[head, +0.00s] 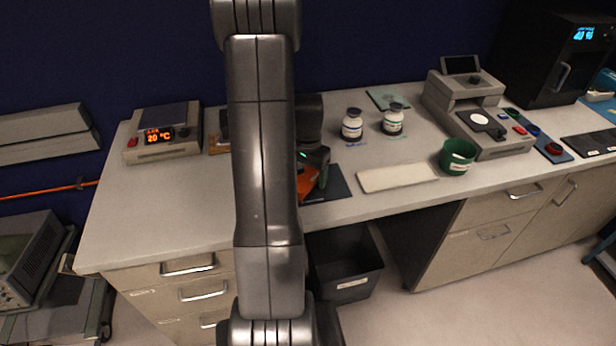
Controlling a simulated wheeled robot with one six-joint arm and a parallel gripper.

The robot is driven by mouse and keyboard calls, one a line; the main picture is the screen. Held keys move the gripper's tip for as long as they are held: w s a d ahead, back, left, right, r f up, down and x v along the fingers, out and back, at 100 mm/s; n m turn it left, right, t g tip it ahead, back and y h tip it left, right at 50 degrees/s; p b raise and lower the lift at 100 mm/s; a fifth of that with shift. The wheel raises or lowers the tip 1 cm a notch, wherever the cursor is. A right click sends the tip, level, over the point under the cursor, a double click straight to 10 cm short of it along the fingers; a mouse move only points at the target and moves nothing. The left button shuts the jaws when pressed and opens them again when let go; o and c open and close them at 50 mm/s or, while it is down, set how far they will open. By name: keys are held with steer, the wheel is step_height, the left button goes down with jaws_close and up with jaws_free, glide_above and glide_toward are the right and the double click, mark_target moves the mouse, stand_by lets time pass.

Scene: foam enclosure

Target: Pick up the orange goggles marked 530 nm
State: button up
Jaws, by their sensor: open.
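An orange item (306,184), partly hidden behind my arm, shows at the front of the bench on a dark mat (338,184). It fits the orange goggles, but no 530 nm marking can be read. My gripper (312,170) is open, over or right at the orange item. My arm hides most of it, and I cannot tell whether the fingers touch the item.
A pale flat pad (397,177) and a green cup (457,157) lie further right. A dark bin (345,265) stands below the bench edge.

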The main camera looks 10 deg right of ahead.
steer(key=shift+f, duration=0.2)
steer(key=c, duration=1.1)
steer(key=shift+o, duration=0.2)
